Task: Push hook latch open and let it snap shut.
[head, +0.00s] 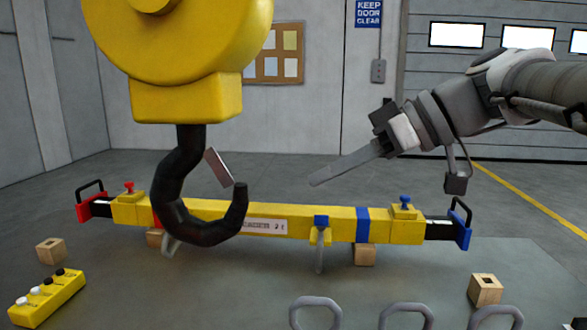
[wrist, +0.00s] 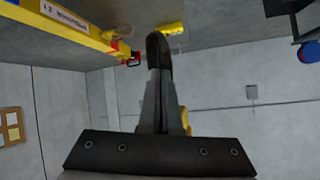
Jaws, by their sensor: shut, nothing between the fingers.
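The black hook (head: 179,185) hangs below the yellow hoist block (head: 187,98), its tip curling up on the right. The hook latch (head: 219,167), a thin reddish-grey plate, slants across the hook's mouth, its lower end close to the tip. My gripper (head: 318,181) is shut and empty, its long fingers pointing left at the hook, with a clear gap to the latch in the picture. In the wrist view my gripper (wrist: 156,98) covers most of the hook; a dark rounded part, apparently the hook's bottom (wrist: 158,48), shows beyond the fingers. The latch is hidden there.
A yellow beam (head: 338,222) with red and blue end handles lies behind and below the hook on wooden blocks (head: 365,255). A yellow button box (head: 47,297) is front left. Grey metal loops (head: 315,312) stand at the front edge. Space between gripper and hook looks clear.

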